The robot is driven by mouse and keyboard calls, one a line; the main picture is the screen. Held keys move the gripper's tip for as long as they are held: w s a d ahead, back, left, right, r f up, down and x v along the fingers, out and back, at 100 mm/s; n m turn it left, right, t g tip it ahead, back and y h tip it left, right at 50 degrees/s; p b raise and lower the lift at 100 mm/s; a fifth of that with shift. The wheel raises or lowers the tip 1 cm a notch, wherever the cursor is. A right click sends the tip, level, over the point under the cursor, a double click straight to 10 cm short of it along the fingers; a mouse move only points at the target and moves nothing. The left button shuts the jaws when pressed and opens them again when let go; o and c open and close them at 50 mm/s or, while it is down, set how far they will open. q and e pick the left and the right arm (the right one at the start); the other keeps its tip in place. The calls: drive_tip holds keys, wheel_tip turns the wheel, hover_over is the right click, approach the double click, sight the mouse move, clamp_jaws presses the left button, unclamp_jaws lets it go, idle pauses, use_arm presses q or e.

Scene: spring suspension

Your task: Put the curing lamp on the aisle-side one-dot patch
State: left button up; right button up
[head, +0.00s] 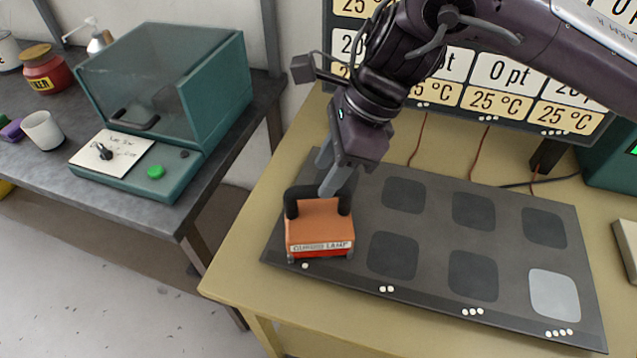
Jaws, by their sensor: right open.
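The curing lamp (319,226), an orange and red box with a black handle and a name label, appears to stand upright on the dark mat (425,300) at its front-left corner. A single white dot (304,266) shows on the mat's front edge just below it. The lamp covers the spot behind that dot, so the one-dot patch there is hidden. My right gripper (332,185) is open, its fingers pointing down at the lamp's handle from above and behind. Whether the fingers touch the handle cannot be told. My left gripper is out of view.
Other patches fill the mat in two rows, including a pale one (554,294) at front right. A board of signs (507,77) stands behind the tan table (245,270). A teal machine (165,100) sits on the grey bench at left, across a floor gap.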

drive_tip(key=v, duration=0.7)
drive_tip(key=shift+p, duration=0.35)
